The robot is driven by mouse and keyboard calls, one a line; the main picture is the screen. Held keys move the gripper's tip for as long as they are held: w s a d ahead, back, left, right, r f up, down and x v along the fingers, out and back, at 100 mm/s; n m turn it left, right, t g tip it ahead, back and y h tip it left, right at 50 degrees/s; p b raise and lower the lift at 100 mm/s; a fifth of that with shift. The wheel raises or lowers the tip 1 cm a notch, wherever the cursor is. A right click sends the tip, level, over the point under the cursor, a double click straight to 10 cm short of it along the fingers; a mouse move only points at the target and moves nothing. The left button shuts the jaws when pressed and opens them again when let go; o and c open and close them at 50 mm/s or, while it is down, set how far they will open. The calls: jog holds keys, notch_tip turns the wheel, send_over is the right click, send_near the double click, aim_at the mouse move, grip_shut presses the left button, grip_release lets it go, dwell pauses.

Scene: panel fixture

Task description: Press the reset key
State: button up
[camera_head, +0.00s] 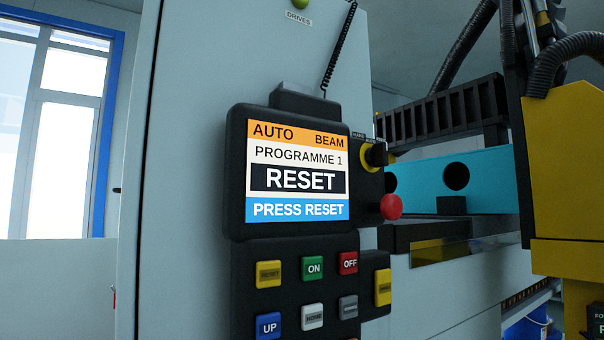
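A dark control pendant (237,232) hangs on a pale cabinet. Its screen (297,172) reads AUTO, BEAM, PROGRAMME 1, RESET and PRESS RESET. Below the screen are a yellow key (269,283), a green ON key (312,278) and a red OFF key (348,271). Lower are a blue UP key (268,333), a white key (313,325) and a grey key (348,314). Another yellow key (383,298) sits on a side block at the right. I cannot clearly read the labels on the yellow and grey keys, so I cannot tell which is reset. My gripper is not in view.
A red mushroom button (391,207) and a black knob on a yellow ring (376,155) stick out right of the screen. A coiled cable (339,50) runs up from the pendant. Yellow and turquoise machinery (563,180) with hoses stands at the right. A blue-framed window (70,130) is left.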

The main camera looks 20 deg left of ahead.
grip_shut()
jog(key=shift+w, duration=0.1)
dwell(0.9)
